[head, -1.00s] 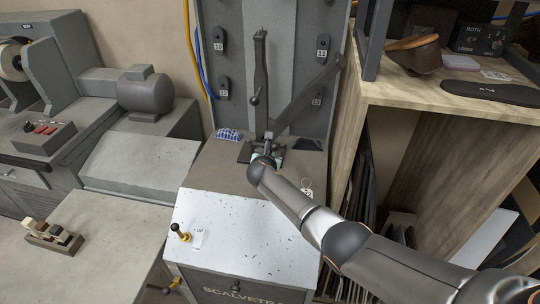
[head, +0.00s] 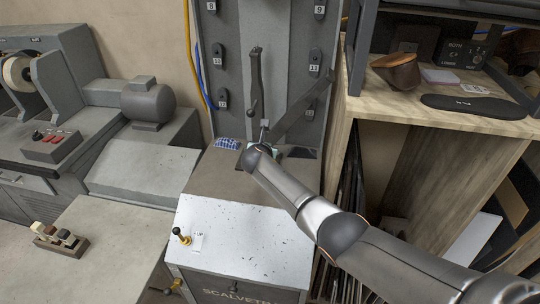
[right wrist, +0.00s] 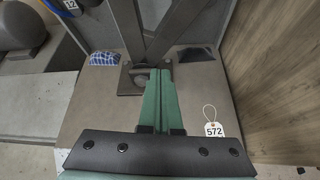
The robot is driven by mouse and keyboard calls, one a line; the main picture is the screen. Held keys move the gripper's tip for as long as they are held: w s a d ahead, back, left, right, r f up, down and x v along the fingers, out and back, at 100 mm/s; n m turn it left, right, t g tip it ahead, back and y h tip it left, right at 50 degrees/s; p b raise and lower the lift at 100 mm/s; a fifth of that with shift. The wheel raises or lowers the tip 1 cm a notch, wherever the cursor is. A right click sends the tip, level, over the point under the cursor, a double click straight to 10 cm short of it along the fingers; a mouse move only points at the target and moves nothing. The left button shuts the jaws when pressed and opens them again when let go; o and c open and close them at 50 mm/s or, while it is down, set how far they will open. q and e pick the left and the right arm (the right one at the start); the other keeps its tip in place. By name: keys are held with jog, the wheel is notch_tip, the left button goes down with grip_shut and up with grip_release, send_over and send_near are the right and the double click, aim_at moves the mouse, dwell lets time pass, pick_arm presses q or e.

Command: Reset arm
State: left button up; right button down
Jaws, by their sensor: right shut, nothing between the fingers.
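The sole stitcher (head: 247,223) stands in the middle of the head view, with a grey back panel, a dark upright arm (head: 256,72) and a slanted arm (head: 305,103) leaning right. My right arm reaches in from the right over its sloped white front. My right gripper (right wrist: 153,72) shows in the right wrist view as two green fingers pressed together with nothing between them. The fingertips are close to the foot of the slanted arm (right wrist: 171,38); I cannot tell whether they touch. In the head view my own wrist mostly hides the gripper. My left gripper is not in view.
A wooden shelf (head: 437,113) with a brown shoe (head: 397,70) and a black sole (head: 474,106) stands close on the right. A tag marked 572 (right wrist: 214,130) lies on the machine. A small brass-based lever (head: 181,237) sticks up at its front left. A grey bench is at left.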

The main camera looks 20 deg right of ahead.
jog(key=shift+s+a+r, duration=0.2)
jog(key=shift+a+r, duration=0.05)
jog(key=shift+r, duration=0.15)
jog(key=s+a+f+m+g+y, duration=0.1)
jog(key=s+a+f+m+y, duration=0.2)
jog(key=s+f+m, duration=0.5)
jog(key=s+a+f+m+y, duration=0.2)
jog(key=s+a+f+m, duration=0.15)
jog(key=s+f, duration=0.9)
jog(key=s+a+r+m+y, duration=0.1)
jog(key=s+m+y, duration=0.2)
jog(key=s+m, duration=1.1)
jog(key=s, duration=1)
jog(key=shift+s+m, duration=0.15)
jog(key=shift+m, duration=0.2)
